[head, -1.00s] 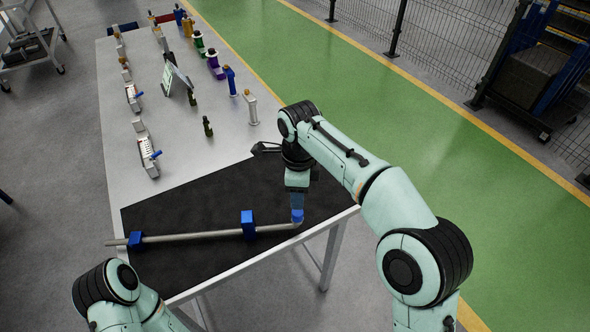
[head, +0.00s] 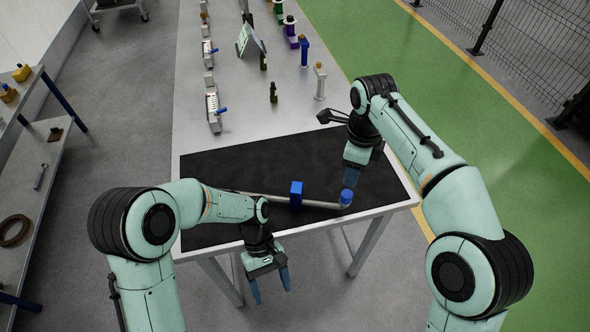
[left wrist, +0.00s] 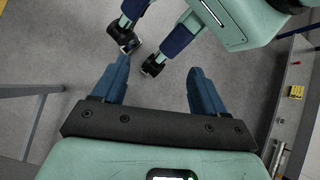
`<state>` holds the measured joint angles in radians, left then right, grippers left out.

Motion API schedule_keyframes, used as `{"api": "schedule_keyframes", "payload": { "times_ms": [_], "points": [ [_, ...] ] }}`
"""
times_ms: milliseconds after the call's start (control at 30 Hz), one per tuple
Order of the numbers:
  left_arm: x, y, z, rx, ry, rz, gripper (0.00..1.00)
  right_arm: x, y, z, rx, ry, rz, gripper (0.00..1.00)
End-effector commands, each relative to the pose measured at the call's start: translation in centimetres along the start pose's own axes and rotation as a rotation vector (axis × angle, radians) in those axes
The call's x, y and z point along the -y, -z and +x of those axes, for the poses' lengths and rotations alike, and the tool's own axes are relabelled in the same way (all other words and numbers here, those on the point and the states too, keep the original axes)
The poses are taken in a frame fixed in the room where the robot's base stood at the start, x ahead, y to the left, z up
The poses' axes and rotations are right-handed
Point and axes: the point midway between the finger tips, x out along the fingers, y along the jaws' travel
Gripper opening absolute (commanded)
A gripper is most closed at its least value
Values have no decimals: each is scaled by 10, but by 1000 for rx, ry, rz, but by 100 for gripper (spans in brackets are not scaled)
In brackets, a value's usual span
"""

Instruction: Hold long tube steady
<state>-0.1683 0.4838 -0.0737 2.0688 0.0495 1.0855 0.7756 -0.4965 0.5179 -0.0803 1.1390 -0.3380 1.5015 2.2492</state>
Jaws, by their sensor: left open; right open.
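The long grey tube (head: 322,203) lies across the black mat (head: 262,157). A blue block (head: 296,195) sits around its middle, and a blue cap (head: 346,197) is at its bent right end. Its left end is hidden behind my left arm. My left gripper (head: 271,287) is open and empty, pointing down in front of the table's near edge, apart from the tube. In the left wrist view its fingers (left wrist: 155,92) are spread over bare floor. My right gripper (head: 351,185) is open just above the blue cap; I cannot tell whether it touches.
Small valves and fittings stand in rows on the far part of the table (head: 235,112), with a small sign (head: 248,42) among them. A side shelf (head: 45,170) stands at the left. The floor in front of the table is clear.

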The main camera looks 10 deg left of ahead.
Motion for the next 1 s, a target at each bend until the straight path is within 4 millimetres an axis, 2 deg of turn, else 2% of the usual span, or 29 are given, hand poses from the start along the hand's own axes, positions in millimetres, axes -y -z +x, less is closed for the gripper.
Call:
{"api": "schedule_keyframes", "payload": {
  "times_ms": [33,300,400,433,533,700,833,1000],
  "points": [
    [-11,4,-33,-61,-31,-38,72,0,0,0,0,0,0,43],
    [-61,50,-177,-416,-261,-332,72,0,0,0,0,0,0,43],
    [-80,50,-222,-516,-332,-478,72,0,0,0,0,0,0,43],
    [-85,46,-232,-534,-348,-521,72,0,0,0,0,0,0,43],
    [-100,31,-254,-564,-391,-654,72,0,0,0,0,0,0,43],
    [-116,6,-270,-570,-438,-814,72,0,0,0,0,0,0,43],
    [-121,-3,-274,-568,-455,-872,72,0,0,0,0,0,0,43],
    [-123,4,-265,-566,-457,-887,72,0,0,0,0,0,0,43]
  ]
}}
